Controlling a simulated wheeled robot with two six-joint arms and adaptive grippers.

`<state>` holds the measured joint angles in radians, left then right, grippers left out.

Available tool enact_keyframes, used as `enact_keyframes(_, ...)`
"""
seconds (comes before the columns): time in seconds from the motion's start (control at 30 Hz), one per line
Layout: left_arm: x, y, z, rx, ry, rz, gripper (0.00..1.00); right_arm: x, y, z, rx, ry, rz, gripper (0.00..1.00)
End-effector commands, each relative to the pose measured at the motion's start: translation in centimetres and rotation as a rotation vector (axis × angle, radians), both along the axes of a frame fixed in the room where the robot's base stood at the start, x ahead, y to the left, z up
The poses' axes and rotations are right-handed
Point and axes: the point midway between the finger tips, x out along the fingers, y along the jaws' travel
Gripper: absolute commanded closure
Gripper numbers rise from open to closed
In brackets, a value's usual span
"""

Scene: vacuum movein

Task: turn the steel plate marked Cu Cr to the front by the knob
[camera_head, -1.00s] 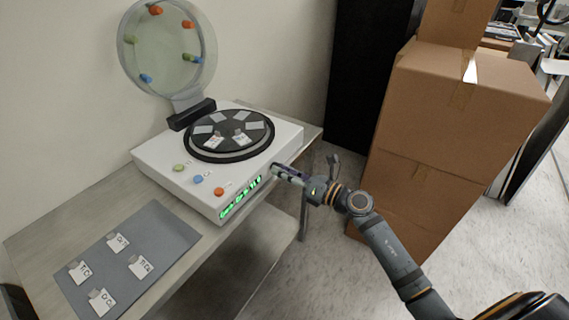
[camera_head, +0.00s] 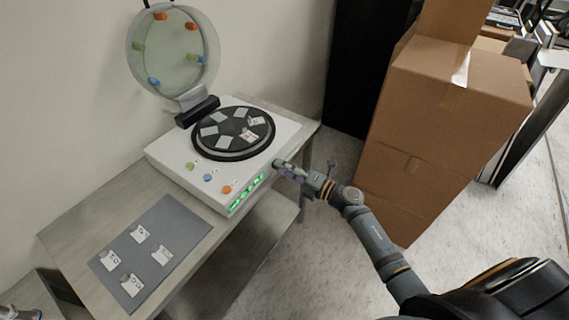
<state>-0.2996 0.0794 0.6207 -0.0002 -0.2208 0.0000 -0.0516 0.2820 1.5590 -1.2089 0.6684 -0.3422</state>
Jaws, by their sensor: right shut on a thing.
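A white machine (camera_head: 163,157) carries a dark round turntable (camera_head: 214,155) with several steel plates near its rim. Two plates bear white marked labels: one (camera_head: 247,135) on the right front side, one (camera_head: 256,121) on the right. The lettering is too small to read, so I cannot tell which is Cu Cr. My right gripper (camera_head: 283,168) is at the right end of the machine's front face, shut on the knob there, which its fingers mostly hide.
The machine's round clear lid (camera_head: 172,60) stands open behind it. Small coloured buttons and a green display (camera_head: 246,195) are at the front. A grey mat (camera_head: 178,220) with several labelled pieces lies on the table. Cardboard boxes (camera_head: 440,110) are stacked right of my right arm.

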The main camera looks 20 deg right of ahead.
Motion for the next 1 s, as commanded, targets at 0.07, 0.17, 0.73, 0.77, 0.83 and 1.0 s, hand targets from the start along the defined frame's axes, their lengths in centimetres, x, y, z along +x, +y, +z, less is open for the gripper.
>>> enact_keyframes(0.07, 0.01, -0.01, 0.59, 0.000, 0.000, 0.000, 0.60, 0.06, -0.02, 0.28, 0.023, 0.018, -0.001, 1.00)
enact_keyframes(0.17, 0.02, 0.00, 0.85, 0.000, 0.000, 0.000, 0.60, 0.06, -0.02, 0.21, 0.046, 0.035, -0.002, 1.00)
enact_keyframes(0.73, 0.01, -0.01, 1.03, 0.000, -0.001, 0.000, 0.60, 0.07, -0.04, 0.04, 0.071, 0.054, -0.002, 1.00)
enact_keyframes(0.77, 0.00, -0.01, 1.03, 0.000, -0.001, 0.000, 0.60, 0.06, -0.03, 0.04, 0.071, 0.054, -0.002, 1.00)
enact_keyframes(0.83, -0.01, -0.01, 1.03, 0.000, 0.000, 0.000, 0.60, 0.06, -0.03, 0.04, 0.070, 0.054, -0.002, 0.61)
enact_keyframes(1.0, -0.02, 0.00, 1.03, 0.000, 0.000, 0.000, 0.60, 0.04, -0.02, 0.02, 0.070, 0.054, -0.001, 0.48)
